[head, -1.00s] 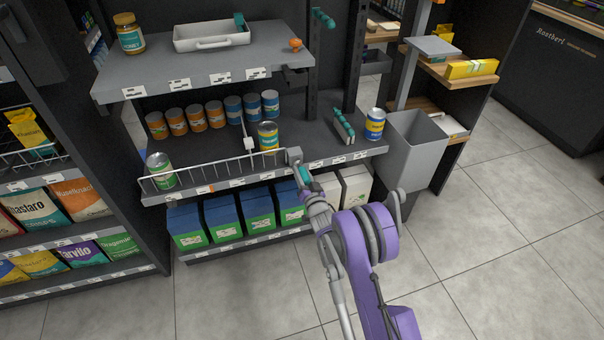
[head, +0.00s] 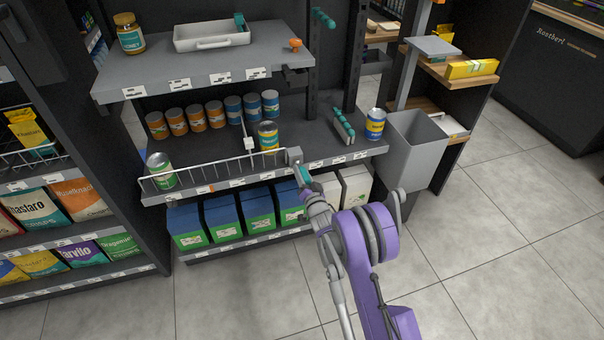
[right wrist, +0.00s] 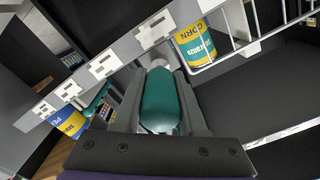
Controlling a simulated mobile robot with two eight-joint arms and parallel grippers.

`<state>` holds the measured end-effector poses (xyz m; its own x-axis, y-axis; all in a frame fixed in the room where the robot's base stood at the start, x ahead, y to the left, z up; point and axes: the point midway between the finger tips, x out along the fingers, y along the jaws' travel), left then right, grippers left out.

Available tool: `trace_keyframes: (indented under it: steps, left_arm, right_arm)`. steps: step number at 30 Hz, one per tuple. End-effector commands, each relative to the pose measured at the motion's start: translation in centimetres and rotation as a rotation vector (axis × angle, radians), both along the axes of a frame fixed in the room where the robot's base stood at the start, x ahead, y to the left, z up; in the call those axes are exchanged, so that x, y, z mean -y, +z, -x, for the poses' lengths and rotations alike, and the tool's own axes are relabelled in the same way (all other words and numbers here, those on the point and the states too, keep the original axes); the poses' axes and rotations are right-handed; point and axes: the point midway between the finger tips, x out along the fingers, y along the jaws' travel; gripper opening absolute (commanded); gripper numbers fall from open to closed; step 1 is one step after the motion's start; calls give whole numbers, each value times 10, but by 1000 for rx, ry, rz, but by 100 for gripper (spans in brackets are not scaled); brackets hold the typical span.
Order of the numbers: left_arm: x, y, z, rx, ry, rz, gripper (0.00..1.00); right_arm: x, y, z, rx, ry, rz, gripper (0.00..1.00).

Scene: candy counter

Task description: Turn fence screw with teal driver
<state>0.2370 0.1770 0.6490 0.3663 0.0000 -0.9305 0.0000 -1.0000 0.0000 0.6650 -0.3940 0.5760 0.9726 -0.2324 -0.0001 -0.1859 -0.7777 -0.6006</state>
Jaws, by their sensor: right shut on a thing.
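The teal driver (head: 305,176) is held in my right gripper (head: 307,184) at the front edge of the middle shelf. In the right wrist view the driver's teal handle (right wrist: 160,103) lies between the two dark fingers, which are shut on it. The driver points at the grey end block (head: 294,155) of the white wire fence (head: 215,171). My left gripper is not in view.
A yellow-blue can (head: 268,136) stands behind the fence near its right end, and a green can (head: 160,170) near its left end. A teal-topped rack (head: 343,127) and another can (head: 375,124) stand to the right. A grey bin (head: 416,150) is beside the shelf.

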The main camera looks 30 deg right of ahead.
Motion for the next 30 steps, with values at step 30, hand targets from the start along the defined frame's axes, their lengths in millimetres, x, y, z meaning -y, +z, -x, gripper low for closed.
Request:
trace_keyframes:
  steps: [30]
  left_arm:
    - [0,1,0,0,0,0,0]
  right_arm:
    - [-2,0,8,0,0,1,0]
